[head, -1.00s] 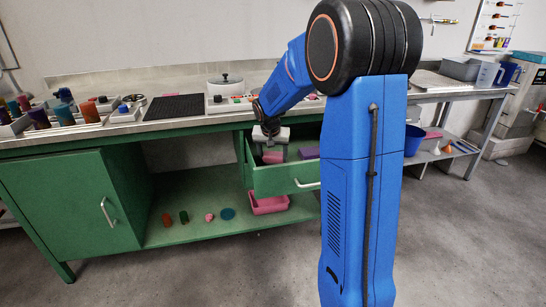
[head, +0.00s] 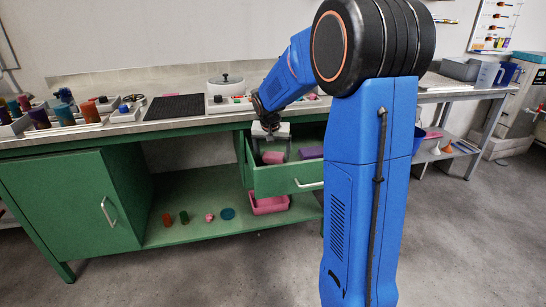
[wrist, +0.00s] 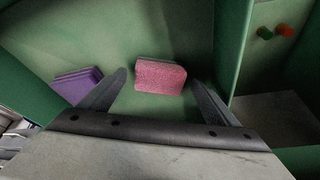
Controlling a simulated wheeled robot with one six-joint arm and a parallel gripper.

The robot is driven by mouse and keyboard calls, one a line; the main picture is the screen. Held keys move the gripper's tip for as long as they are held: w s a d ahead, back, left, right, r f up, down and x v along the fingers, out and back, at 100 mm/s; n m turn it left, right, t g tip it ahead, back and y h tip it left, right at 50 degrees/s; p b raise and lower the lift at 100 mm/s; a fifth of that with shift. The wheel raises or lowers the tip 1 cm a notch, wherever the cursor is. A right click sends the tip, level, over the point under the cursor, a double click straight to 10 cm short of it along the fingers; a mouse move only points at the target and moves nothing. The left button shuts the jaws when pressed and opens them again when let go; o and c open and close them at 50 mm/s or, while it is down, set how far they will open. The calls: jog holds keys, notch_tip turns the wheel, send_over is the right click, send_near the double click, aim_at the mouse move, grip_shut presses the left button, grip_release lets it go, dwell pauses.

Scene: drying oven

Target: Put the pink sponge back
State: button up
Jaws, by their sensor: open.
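The pink sponge (wrist: 160,76) lies inside the open green drawer (head: 275,183), and it also shows in the head view (head: 273,157). My gripper (wrist: 160,88) is open above the drawer. In the wrist view its two fingers stand apart on either side of the sponge, with gaps between, and the sponge is not gripped. In the head view my gripper (head: 270,143) is over the left part of the drawer.
A purple block (wrist: 77,86) lies in the drawer beside the sponge and one finger. The drawer walls are close. A pink bin (head: 268,204) and several small objects, including a blue disc (head: 228,213), rest on the shelf below.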

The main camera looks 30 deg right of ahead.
jog(key=v, duration=0.9)
jog(key=s+a+r+n, duration=0.25)
jog(key=s+a, duration=0.25)
jog(key=s, duration=0.4)
jog(key=s+a+f+n+y, duration=0.1)
jog(key=s+a, duration=0.2)
jog(key=s, duration=0.6)
jog(key=s+a+f+n+t, duration=0.1)
jog(key=s+a, duration=0.3)
jog(key=s, duration=0.5)
jog(key=s+a+f+n+y, duration=0.1)
jog(key=s+a+f+n, duration=0.2)
jog(key=s, duration=0.6)
jog(key=shift+s+a+f+t+y, duration=0.2)
jog(key=shift+s+a+t+y, duration=0.05)
jog(key=shift+s+t+y, duration=0.05)
